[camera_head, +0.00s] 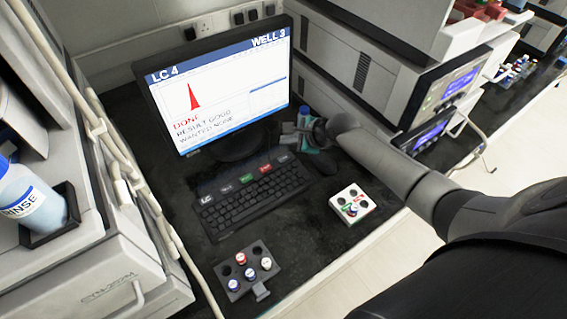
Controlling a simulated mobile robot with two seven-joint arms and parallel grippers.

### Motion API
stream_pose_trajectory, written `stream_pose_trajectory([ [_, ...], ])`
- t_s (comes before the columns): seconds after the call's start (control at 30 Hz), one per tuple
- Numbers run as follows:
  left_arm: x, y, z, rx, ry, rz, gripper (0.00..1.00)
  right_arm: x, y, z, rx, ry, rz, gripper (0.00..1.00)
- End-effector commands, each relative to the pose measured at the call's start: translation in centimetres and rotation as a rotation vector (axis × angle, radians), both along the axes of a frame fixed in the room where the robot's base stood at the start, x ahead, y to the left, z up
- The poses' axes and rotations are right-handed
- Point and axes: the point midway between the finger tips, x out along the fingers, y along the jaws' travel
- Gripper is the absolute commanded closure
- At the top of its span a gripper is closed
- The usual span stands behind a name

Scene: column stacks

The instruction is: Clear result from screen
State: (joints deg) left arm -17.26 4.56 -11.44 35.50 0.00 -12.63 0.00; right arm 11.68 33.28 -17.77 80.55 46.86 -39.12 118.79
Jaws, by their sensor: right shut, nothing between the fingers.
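My right arm comes in from the right, and my right gripper (316,131) is beside the monitor's lower right, beyond the keyboard's right end. It is shut and empty, apart from the keys. My left gripper is not in view.
A dark mouse (322,162) lies right of the keyboard. A white vial block (351,207) and a dark vial rack (247,268) stand in front. A rinse bottle (27,194) is at left.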

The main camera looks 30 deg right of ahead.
Motion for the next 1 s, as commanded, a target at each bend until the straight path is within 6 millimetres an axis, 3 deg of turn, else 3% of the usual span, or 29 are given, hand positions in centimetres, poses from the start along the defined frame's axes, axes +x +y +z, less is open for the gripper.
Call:
stream_pose_trajectory([
  [0.2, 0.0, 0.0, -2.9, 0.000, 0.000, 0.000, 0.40, 0.0, -0.1, -2.5, -0.002, -0.001, 0.000, 1.00],
  [0.4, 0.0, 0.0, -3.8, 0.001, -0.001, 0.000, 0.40, 0.0, 0.0, -4.4, 0.002, 0.001, -0.001, 1.00],
  [1.0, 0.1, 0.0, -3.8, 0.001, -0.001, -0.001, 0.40, 0.0, 0.0, -4.6, 0.000, 0.000, 0.000, 1.00],
])
